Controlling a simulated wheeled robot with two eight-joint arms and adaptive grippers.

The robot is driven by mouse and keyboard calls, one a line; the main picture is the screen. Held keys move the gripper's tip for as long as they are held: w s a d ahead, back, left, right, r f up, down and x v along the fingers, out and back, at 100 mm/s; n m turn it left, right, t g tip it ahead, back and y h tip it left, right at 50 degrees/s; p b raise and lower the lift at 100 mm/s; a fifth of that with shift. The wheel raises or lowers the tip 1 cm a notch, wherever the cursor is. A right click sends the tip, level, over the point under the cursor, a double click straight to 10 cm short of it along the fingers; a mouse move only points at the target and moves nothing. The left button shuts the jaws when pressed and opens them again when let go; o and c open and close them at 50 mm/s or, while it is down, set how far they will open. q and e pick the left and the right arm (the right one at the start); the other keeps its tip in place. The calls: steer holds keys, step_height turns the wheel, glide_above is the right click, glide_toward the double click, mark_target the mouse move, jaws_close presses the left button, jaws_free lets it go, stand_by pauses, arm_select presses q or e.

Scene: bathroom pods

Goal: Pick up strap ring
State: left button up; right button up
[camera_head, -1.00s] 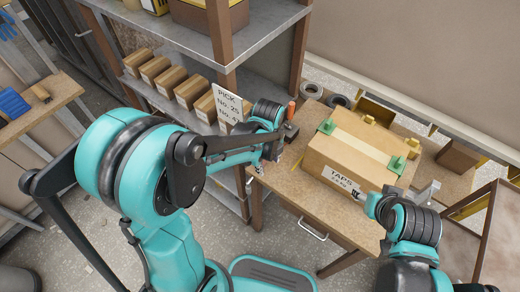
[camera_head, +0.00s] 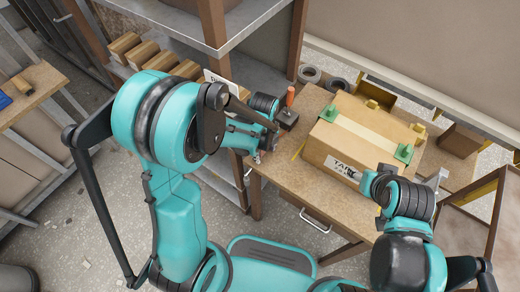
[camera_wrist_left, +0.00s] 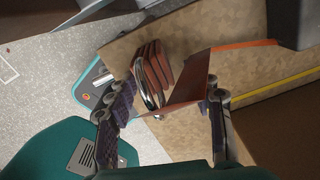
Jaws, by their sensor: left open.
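In the left wrist view, a strap ring (camera_wrist_left: 154,70) shows as brown-red strap loops with shiny metal rings at the lower end. It lies on the tan tabletop near the edge. My left gripper (camera_wrist_left: 167,98) is open over it, with one finger on each side. A flat brown-red piece (camera_wrist_left: 190,97) also shows between the fingers; I cannot tell whether it belongs to the strap ring. In the head view, my left gripper (camera_head: 268,150) is at the workbench's left edge, and the strap ring cannot be made out there. My right wrist is beside the box, and its fingers are not clear.
The taped cardboard box (camera_head: 336,140) with green corner pieces stands on the workbench (camera_head: 305,192), right of my left gripper. A yellow pencil (camera_wrist_left: 283,85) lies beside the box. Tape rolls (camera_head: 310,74) are at the back. A shelf with small boxes (camera_head: 124,44) is at the left.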

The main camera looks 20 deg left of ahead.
arm_select(q)
jaws_close()
steer(key=shift+r, duration=0.15)
